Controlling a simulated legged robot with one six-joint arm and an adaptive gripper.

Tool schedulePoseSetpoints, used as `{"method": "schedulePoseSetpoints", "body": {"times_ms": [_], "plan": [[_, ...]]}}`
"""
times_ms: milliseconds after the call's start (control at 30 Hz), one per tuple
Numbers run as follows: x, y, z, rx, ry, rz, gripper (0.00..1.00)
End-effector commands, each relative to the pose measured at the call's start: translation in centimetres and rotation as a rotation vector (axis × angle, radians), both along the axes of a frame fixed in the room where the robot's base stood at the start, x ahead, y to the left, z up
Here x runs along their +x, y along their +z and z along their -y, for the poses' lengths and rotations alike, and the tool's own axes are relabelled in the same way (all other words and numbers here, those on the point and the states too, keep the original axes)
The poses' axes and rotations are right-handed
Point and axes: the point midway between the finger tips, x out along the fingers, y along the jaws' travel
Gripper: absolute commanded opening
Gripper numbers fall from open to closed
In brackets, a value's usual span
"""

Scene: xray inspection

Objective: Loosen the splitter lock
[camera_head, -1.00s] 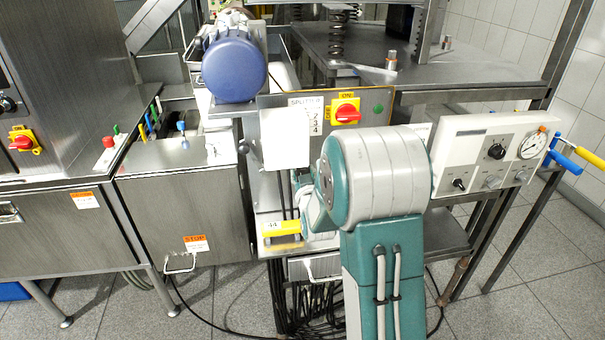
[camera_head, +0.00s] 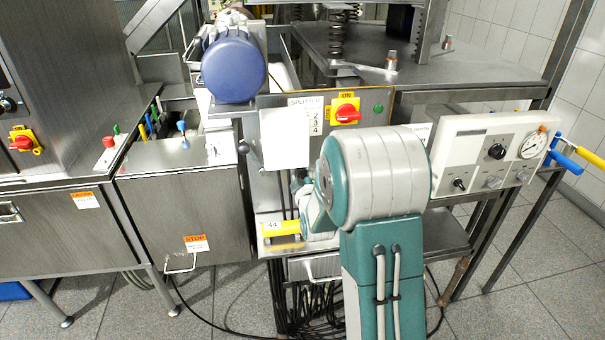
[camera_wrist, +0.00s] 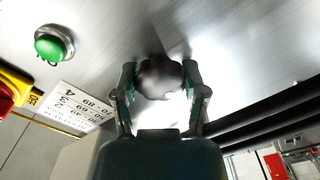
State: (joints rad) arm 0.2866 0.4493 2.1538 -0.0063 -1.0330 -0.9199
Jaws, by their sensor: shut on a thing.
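A dark rounded knob, which I take to be the splitter lock (camera_wrist: 157,74), is between the two fingers of my gripper (camera_wrist: 160,84) in the wrist view. The fingers are closed around it, one on each side, against a bright steel surface. Glare hides the knob's lower part. In the head view a small dark ball (camera_head: 243,146) shows at the left of the splitter panel (camera_head: 270,101); it seems to be the same knob. My gripper is mostly hidden there behind a white rectangle.
A red switch on yellow (camera_head: 346,112) and a green button (camera_head: 378,108) are on the splitter panel. The green button also shows in the wrist view (camera_wrist: 53,44). A blue motor (camera_head: 234,70) is above, a steel cabinet (camera_head: 185,205) at left, a gauge box (camera_head: 490,150) at right.

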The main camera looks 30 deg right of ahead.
Motion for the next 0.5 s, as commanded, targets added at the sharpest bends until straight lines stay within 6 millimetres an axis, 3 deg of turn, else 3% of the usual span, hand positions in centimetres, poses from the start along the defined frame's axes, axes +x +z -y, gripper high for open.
{"method": "schedulePoseSetpoints", "body": {"times_ms": [500], "plan": [[0.17, 0.08, -0.25, -0.038, 0.007, -0.008, 0.09]]}}
